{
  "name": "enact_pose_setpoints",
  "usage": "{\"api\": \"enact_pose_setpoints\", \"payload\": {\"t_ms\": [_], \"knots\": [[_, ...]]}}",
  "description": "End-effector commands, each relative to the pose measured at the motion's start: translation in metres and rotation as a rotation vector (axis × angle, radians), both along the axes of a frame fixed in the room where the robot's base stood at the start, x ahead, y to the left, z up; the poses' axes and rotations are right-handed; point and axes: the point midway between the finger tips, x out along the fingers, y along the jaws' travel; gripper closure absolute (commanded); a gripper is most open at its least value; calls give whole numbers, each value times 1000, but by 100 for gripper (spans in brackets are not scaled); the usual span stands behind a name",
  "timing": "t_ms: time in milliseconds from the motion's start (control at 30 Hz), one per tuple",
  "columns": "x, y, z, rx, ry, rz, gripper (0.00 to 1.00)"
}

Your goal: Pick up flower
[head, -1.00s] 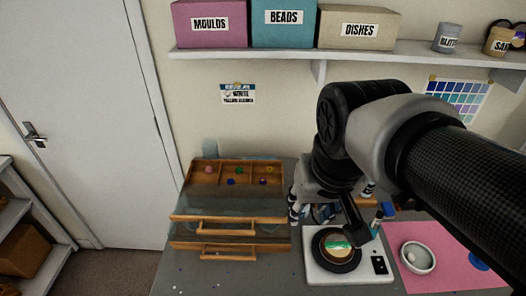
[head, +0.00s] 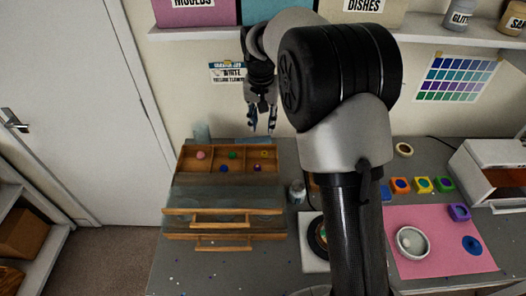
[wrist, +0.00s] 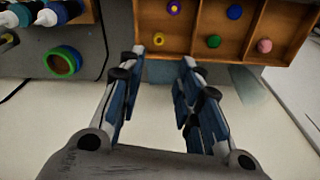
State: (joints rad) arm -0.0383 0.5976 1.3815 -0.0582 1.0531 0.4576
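A small purple piece with a yellow centre, flower-like, lies in the right compartment of a wooden drawer, in the head view (head: 257,168) and at the top of the wrist view (wrist: 174,7). A yellow ring-like piece (wrist: 158,39) lies in the same compartment. The open wooden drawer (head: 180,168) also holds blue (wrist: 235,11) and green (wrist: 213,41) pieces in the middle and a pink piece (wrist: 264,45) at the left in the head view. My gripper (head: 262,125) is open and empty, pointing down above the drawer's right rear; its fingers also show in the wrist view (wrist: 164,58).
More drawers with handles (head: 222,219) stand out in front. A small jar (head: 297,190) stands right of the drawer. The shelf (head: 200,32) hangs above. A pink mat (head: 440,258) with a bowl (head: 411,242) lies at right, with coloured moulds (head: 400,186) behind.

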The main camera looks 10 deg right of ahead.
Motion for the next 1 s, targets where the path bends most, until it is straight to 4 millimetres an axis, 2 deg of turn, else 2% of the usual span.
{"api": "enact_pose_setpoints", "payload": {"t_ms": [33,300,433,667,1000], "knots": [[0,-1,-16,0,5,0,68],[7,-4,-72,-1,4,0,68],[9,-5,-89,0,2,0,68],[11,-5,-100,0,1,0,68],[16,-9,-145,0,1,0,68]]}}
